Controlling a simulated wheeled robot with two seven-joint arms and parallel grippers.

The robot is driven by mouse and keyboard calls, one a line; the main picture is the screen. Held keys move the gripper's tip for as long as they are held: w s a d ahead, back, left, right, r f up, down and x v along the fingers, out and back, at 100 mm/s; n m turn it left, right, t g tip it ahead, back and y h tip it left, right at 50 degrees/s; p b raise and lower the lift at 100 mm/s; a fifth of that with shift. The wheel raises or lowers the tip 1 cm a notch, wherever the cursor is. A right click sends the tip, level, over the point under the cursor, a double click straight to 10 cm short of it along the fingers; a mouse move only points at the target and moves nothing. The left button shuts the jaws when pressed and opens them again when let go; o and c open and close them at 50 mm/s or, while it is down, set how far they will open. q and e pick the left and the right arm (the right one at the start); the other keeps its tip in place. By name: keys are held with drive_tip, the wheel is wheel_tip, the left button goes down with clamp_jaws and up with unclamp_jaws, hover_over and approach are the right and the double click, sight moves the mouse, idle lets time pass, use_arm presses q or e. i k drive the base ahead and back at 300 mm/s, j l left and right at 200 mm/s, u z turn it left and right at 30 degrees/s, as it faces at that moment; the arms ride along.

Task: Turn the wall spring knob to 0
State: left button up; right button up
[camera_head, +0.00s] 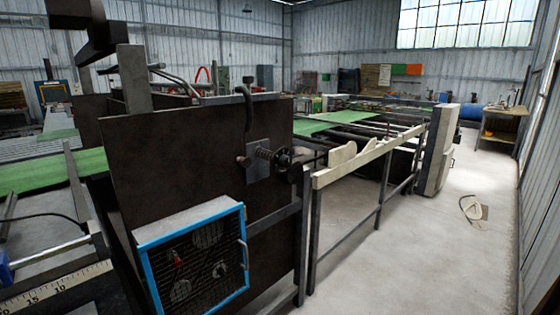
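The spring knob (282,157) sticks out from a grey plate (257,150) on the dark brown machine panel (190,150). A coiled spring (265,154) shows between the plate and the dark knob. Any scale or number on the knob is too small to read, so its setting cannot be told. Neither of my grippers shows in this view.
A blue-framed mesh guard (197,258) juts from the panel's lower front. A pale rail (365,157) on grey posts runs back from the knob's right side. The concrete floor (420,255) on the right is mostly clear, with a small pale object (472,208) on it.

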sight(285, 161)
drive_tip(key=i+l+u, duration=0.35)
drive_tip(key=i+l, duration=0.15)
drive_tip(key=l, duration=0.2)
drive_tip(key=i+l+u, duration=0.15)
drive_tip(key=l, duration=0.2)
drive_tip(key=i+l+u, duration=0.25)
drive_tip(key=l, duration=0.35)
drive_tip(key=i+l+u, duration=0.1)
drive_tip(key=l+u, duration=0.2)
drive_tip(key=l, duration=0.3)
drive_tip(key=i+l+u, duration=0.1)
drive_tip(key=l+u, duration=0.15)
drive_tip(key=l, duration=0.4)
drive_tip(key=l+u, duration=0.25)
drive_tip(key=l, duration=0.4)
